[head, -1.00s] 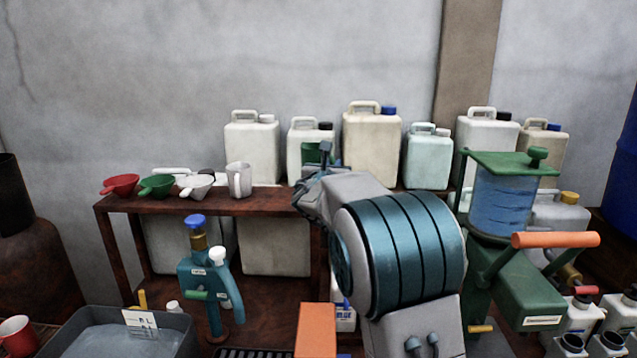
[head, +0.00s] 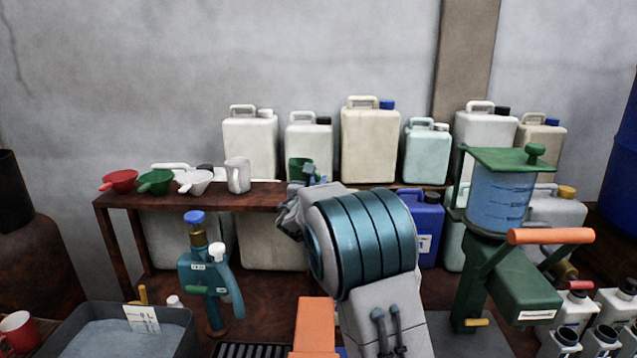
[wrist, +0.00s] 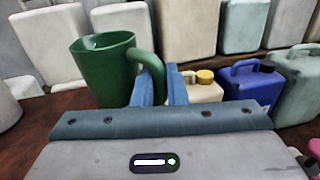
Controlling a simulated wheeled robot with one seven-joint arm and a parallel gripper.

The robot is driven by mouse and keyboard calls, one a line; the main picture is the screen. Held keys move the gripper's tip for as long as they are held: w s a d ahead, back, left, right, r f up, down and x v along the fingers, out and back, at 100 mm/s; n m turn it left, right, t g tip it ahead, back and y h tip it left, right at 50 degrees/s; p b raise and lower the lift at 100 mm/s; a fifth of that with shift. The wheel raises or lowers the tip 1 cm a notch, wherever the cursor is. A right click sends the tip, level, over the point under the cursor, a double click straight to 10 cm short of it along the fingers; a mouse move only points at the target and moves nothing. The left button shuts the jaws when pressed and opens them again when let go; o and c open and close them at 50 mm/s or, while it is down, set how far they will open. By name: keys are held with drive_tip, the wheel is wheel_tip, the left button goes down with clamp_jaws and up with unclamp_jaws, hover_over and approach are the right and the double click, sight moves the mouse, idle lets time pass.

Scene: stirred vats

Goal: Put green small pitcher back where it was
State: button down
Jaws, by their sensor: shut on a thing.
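The green small pitcher (head: 298,170) is at the wooden shelf, to the right of the white pitcher (head: 238,175). In the wrist view the green pitcher (wrist: 104,68) is upright, its handle toward the right. My gripper (wrist: 158,72) is shut on that handle. In the head view my gripper (head: 312,178) is partly hidden behind my own arm. I cannot tell whether the pitcher's base touches the shelf, since its lower part is hidden in the head view.
The shelf top (head: 215,199) holds red (head: 120,180), green (head: 156,182) and white funnels (head: 195,182) at left. Several jerrycans, including a cream one (head: 370,145), stand behind. A blue jerrycan (head: 424,225) is on the right. A green press (head: 505,250) stands at right front.

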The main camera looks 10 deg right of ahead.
drive_tip(key=c, duration=1.5)
unclamp_jaws()
drive_tip(key=shift+o, duration=0.2)
